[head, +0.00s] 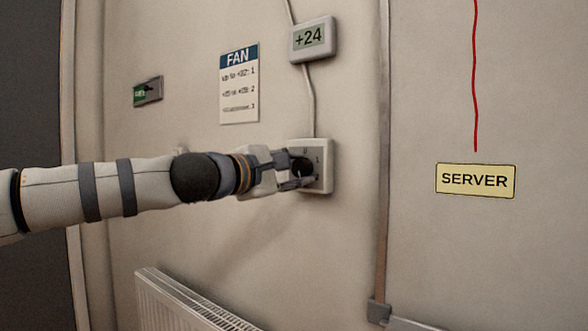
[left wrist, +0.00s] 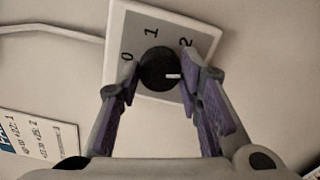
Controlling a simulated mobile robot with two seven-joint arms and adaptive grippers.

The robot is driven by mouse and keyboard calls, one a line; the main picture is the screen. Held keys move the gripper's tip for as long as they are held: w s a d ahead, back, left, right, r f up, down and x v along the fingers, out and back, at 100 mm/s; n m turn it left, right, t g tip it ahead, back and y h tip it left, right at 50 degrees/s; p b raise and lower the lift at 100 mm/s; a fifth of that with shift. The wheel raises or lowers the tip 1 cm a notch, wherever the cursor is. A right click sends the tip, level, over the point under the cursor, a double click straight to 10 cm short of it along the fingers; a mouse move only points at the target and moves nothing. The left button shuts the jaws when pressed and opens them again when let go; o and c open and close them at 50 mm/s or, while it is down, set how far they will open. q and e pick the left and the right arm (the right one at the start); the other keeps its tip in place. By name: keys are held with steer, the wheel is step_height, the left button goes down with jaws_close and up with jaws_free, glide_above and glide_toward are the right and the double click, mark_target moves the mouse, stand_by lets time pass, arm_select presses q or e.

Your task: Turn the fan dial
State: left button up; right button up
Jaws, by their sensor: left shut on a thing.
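The fan dial is a round black knob (left wrist: 157,68) on a grey face in a white square wall plate (head: 326,168). In the left wrist view the plate (left wrist: 118,30) looks tilted, with 0, 1 and 2 readable around the knob. The knob's white mark points right, past the 2, toward a part hidden by a finger. My left gripper (head: 293,169) is shut on the knob, with one finger on each side; it also shows in the left wrist view (left wrist: 160,85). My right gripper is in neither view.
A display (head: 312,39) above the dial reads +24. A FAN notice (head: 239,85) has lines ending in 1, 2 and 3; its smaller print is blurred. A radiator (head: 190,303) stands below. A small green-faced unit (head: 147,91) and a SERVER sign (head: 476,181) are on the wall.

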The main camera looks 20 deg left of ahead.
arm_select(q)
steer(key=n, duration=0.4)
steer(key=shift+n, duration=2.6)
steer(key=o, duration=1.2)
steer(key=shift+c, duration=0.2)
steer(key=v, duration=1.2)
